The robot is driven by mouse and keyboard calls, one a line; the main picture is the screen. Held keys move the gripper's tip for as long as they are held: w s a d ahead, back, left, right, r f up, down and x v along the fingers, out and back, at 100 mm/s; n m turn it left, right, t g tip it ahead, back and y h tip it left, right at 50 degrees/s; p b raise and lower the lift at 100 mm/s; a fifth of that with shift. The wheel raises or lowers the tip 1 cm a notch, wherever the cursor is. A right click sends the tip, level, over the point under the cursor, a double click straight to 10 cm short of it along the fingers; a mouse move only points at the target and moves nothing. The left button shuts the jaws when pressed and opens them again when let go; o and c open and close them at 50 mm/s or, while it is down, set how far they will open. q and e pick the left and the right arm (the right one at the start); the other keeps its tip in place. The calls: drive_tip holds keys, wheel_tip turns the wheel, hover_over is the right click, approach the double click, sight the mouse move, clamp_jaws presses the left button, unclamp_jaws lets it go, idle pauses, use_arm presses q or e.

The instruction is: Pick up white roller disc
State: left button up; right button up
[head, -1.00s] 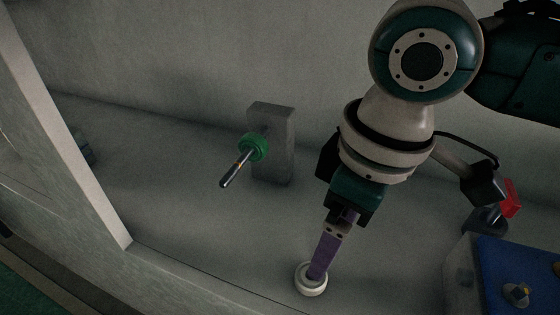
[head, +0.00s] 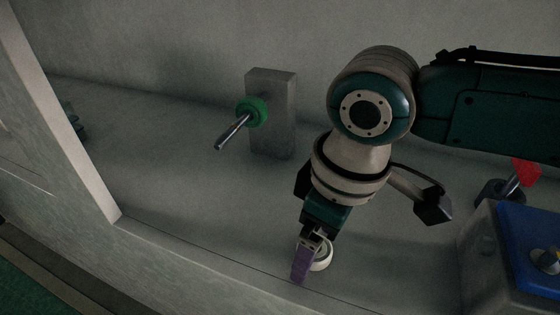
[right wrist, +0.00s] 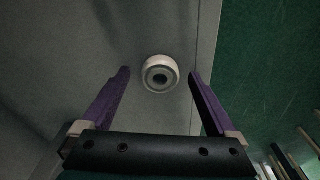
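The white roller disc (head: 325,260) is a small white ring with a dark centre, on the grey surface near its front edge. In the head view my right gripper (head: 300,268) covers its left part with a purple finger. The right wrist view shows the disc (right wrist: 160,61) ahead, lined up with the gap between the two spread purple fingers of my right gripper (right wrist: 159,74). Clear gaps show on both sides of the disc, and the gripper is open and empty. Whether the fingertips are down at disc height is hard to tell. My left gripper is not in view.
A grey block (head: 272,135) carries a green collar (head: 252,112) on a metal rod at the back. A blue-topped box (head: 530,240) with a knob stands at the right, with a red part (head: 524,172) behind it. A pale post (head: 65,120) rises at the left.

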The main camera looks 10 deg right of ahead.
drive_tip(key=c, duration=1.4)
